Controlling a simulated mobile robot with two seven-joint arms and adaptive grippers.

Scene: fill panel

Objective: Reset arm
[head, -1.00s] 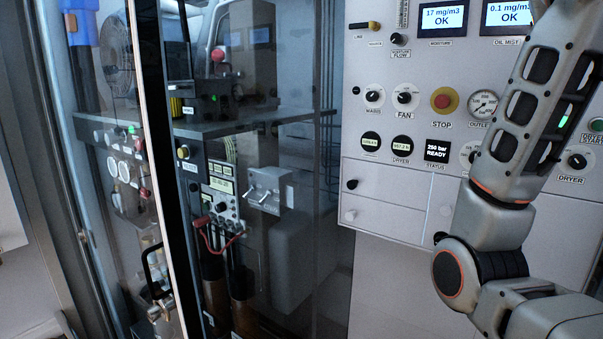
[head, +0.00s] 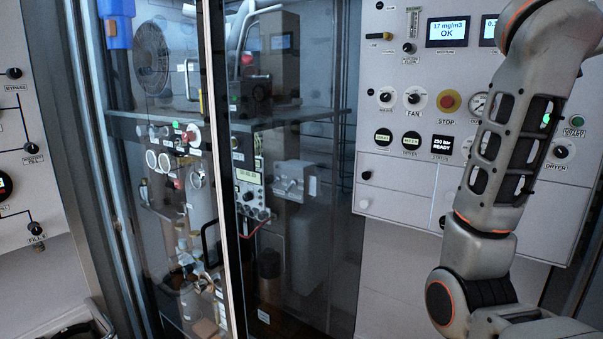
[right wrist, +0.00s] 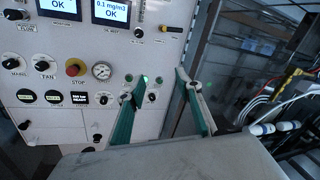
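My right arm (head: 500,160) stands folded upward at the right of the head view, in front of the white control panel. Its gripper lies outside that view. In the right wrist view my right gripper (right wrist: 160,78) is open, with two green-padded fingers spread apart and nothing between them. The control panel (right wrist: 70,120), with its knobs, gauge and red stop button (right wrist: 75,67), is beyond and to the left of the fingers. My left gripper is not in view.
A glass-fronted cabinet (head: 290,240) with a pale vertical door edge (head: 217,180) fills the middle of the head view. Another panel with black knobs (head: 32,148) stands at the left edge. Cables (right wrist: 290,88) and equipment show at the right of the wrist view.

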